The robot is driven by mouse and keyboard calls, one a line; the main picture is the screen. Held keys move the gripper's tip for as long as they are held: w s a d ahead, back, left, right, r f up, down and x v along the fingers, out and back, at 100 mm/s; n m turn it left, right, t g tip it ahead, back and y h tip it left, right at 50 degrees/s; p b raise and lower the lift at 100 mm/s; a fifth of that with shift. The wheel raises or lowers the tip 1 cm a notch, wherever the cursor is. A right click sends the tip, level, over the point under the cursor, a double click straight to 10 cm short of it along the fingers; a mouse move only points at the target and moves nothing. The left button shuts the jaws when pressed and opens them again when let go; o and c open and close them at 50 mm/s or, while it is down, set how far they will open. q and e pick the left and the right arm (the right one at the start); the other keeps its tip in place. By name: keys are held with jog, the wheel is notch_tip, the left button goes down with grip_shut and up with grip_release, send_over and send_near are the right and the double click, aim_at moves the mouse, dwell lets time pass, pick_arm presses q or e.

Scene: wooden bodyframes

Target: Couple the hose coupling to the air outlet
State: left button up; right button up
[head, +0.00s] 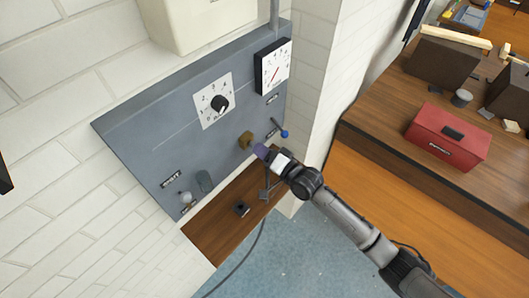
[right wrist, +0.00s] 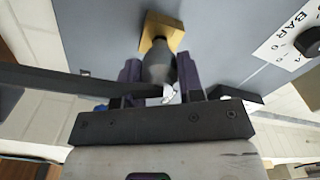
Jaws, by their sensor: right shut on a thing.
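The air outlet (head: 246,140) is a brass-coloured square fitting on the grey wall panel. It also shows in the right wrist view (right wrist: 163,27). My right gripper (head: 263,152) is beside the outlet, with its purple fingers shut on the grey hose coupling (right wrist: 158,68). In the right wrist view the coupling's front end meets or overlaps the brass fitting; whether it is seated cannot be told. In the head view the coupling is mostly hidden by the gripper. A dark hose (head: 240,262) hangs below the gripper towards the floor. My left gripper is not in view.
The grey panel (head: 150,130) carries a regulator knob (head: 219,103), a pressure gauge (head: 274,66) and a blue-tipped lever (head: 284,134) close to the gripper. A wooden shelf (head: 215,225) lies below. A red toolbox (head: 447,137) stands on the bench at the right.

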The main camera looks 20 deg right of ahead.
jog(key=shift+w+a, duration=0.25)
jog(key=shift+w, duration=0.25)
jog(key=shift+w+a+b, duration=0.25)
jog(key=shift+w+b, duration=0.05)
jog(key=shift+w, duration=0.15)
jog(key=o, duration=1.1)
jog(key=shift+s+d, duration=0.25)
jog(key=shift+s, duration=0.15)
jog(key=v, duration=1.3)
jog(key=shift+b, duration=0.3)
jog(key=shift+w, duration=0.1)
